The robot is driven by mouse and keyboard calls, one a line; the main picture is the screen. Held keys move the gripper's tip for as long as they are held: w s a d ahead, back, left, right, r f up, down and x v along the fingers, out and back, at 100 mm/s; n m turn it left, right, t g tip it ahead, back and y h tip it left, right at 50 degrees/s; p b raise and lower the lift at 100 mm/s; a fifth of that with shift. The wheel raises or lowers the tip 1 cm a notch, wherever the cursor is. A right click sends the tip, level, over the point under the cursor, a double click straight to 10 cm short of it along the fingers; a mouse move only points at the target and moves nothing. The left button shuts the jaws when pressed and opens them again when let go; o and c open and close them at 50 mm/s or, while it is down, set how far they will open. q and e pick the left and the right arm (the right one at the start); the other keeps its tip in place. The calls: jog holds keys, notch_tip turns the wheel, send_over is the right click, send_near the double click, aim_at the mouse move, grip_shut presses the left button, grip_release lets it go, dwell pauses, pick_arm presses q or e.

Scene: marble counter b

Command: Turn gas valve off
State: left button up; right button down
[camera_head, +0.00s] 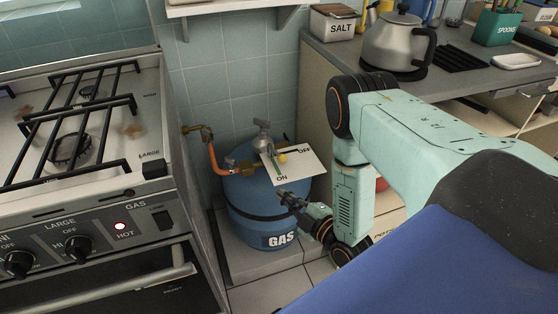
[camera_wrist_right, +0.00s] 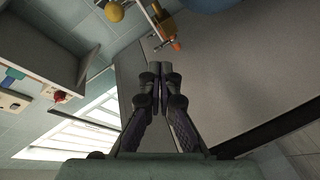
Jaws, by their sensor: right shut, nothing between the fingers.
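A blue gas bottle (camera_head: 258,207) stands on a low grey step between the stove and the counter. On its top are a grey valve head (camera_head: 263,127), brass fittings and a white plate (camera_head: 306,166) marked ON at the front left and OFF at the back right. A yellow ball (camera_head: 283,158) shows over the plate; the lever's exact angle is unclear. My right gripper (camera_head: 283,194) is shut and empty, in front of the bottle, below the plate. In the wrist view its closed fingers (camera_wrist_right: 160,70) point toward brass fittings with an orange part (camera_wrist_right: 176,45). My left gripper is not in view.
An orange hose (camera_head: 211,152) runs from the wall to the bottle. The stove (camera_head: 85,110) stands close on the left, with a red HOT lamp lit. The counter (camera_head: 325,48) at right holds a kettle (camera_head: 397,45) and a SALT box (camera_head: 333,24). Floor tiles in front are clear.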

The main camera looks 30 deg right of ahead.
aim_at(275, 175)
jog(key=w+d+n+b, duration=0.1)
jog(key=w+n, duration=0.2)
jog(key=w+d+n+b, duration=0.1)
jog(key=w+n, duration=0.2)
jog(key=w+d+n+h+b, duration=0.1)
jog(key=w+n+b, duration=0.1)
jog(key=w, duration=0.2)
jog(key=shift+d+r+n, duration=0.1)
jog(key=shift+r+n, duration=0.1)
jog(key=shift+n, duration=0.2)
jog(key=shift+s+d+r, duration=0.15)
jog(key=shift+d+r, duration=0.05)
jog(key=shift+d, duration=0.15)
